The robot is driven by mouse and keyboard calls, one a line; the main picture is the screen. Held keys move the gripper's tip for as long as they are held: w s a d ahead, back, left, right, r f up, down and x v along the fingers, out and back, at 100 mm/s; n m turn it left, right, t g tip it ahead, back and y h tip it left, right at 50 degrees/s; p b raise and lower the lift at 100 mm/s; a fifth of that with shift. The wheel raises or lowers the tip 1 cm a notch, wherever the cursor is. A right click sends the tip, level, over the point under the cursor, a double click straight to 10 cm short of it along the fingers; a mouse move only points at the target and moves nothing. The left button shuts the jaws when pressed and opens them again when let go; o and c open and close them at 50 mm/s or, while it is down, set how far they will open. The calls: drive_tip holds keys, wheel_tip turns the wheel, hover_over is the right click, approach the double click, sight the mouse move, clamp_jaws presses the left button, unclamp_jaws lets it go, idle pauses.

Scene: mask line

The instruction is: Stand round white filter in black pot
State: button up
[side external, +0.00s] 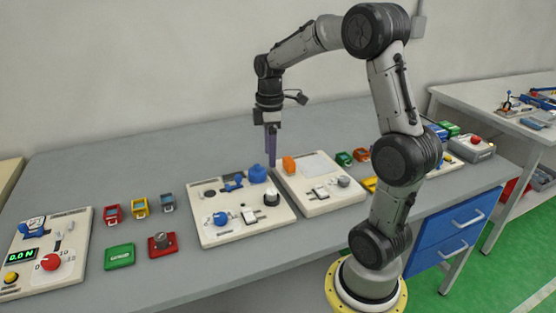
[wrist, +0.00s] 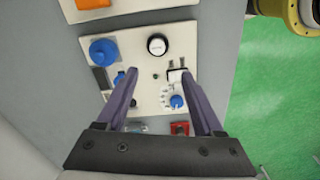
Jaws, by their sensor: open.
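A round black pot-like piece (side external: 271,201) stands on the front right part of the middle white board (side external: 270,225). A round white top (side external: 271,192) shows on it, and in the wrist view this white disc (wrist: 157,44) sits inside a black rim. I cannot tell whether the white disc is the filter or part of the pot. My gripper (side external: 271,163) points down above the back of the board, fingers apart and empty. In the wrist view its purple fingers (wrist: 161,85) frame the board, with the white disc ahead between them. Nothing touches the fingers.
A blue round piece (side external: 257,174) stands at the board's back edge. A blue-knobbed dial (side external: 221,218) and a small metal fixture (side external: 249,215) are on the same board. Another white board with an orange block (side external: 289,165) lies right. A red box (side external: 162,245) lies left.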

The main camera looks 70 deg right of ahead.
drive_tip(key=s+a+r+m+t, duration=0.1)
drive_tip(key=s+a+r, duration=0.15)
drive_tip(key=a, duration=0.25)
drive_tip(key=s+a+r+m+t, duration=0.1)
drive_tip(key=s+a+r, duration=0.15)
drive_tip(key=a, duration=0.25)
drive_tip(key=s+a+m+t, duration=0.3)
drive_tip(key=s+a+m, duration=0.1)
drive_tip(key=s+a, duration=0.5)
drive_tip(key=shift+m, duration=0.3)
